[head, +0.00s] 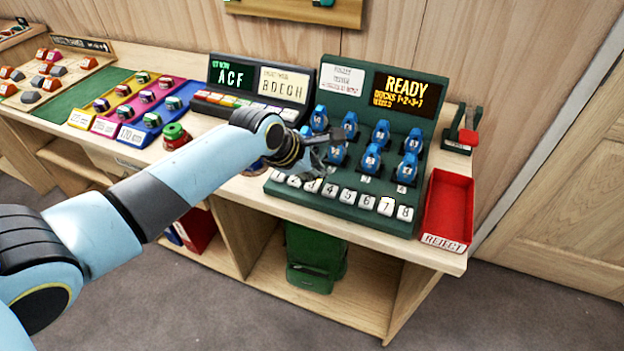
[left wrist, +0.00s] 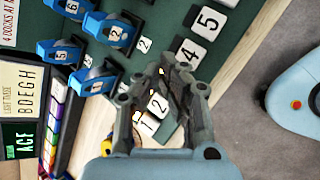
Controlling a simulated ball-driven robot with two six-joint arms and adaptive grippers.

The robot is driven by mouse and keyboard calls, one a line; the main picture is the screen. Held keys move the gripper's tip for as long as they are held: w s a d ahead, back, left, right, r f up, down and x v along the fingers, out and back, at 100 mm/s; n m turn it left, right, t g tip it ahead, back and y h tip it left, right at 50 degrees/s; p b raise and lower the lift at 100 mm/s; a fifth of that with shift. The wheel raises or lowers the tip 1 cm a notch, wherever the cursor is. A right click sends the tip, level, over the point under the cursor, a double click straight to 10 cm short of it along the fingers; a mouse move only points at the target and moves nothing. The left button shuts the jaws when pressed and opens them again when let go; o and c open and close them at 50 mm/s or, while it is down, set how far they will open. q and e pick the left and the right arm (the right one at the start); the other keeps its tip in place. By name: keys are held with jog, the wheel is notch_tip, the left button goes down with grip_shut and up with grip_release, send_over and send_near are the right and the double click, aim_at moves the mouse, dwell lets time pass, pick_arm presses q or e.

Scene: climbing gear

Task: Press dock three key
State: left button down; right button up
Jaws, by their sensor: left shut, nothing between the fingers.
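The green dock panel (head: 345,208) has a row of white number keys along its front. The three key (head: 312,186) sits between the two key (head: 292,182) and the four key (head: 330,190), partly covered by my left gripper (head: 316,166). The gripper is shut and empty, over the panel just behind the key. In the left wrist view my fingers (left wrist: 172,68) hide the three key's place; the two key (left wrist: 159,104) and four key (left wrist: 191,53) show on either side. Whether the fingertips touch the panel I cannot tell. My right gripper is not in view.
Blue numbered devices (head: 371,158) stand in docks behind the keys. The display (head: 408,92) reads READY with docks 1, 2, 3, 7. A red REJECT tray (head: 449,200) is at the right end, a red-handled lever (head: 467,130) behind it. A letter console (head: 243,88) stands left.

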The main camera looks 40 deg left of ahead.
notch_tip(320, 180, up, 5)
jog(key=p, duration=0.4)
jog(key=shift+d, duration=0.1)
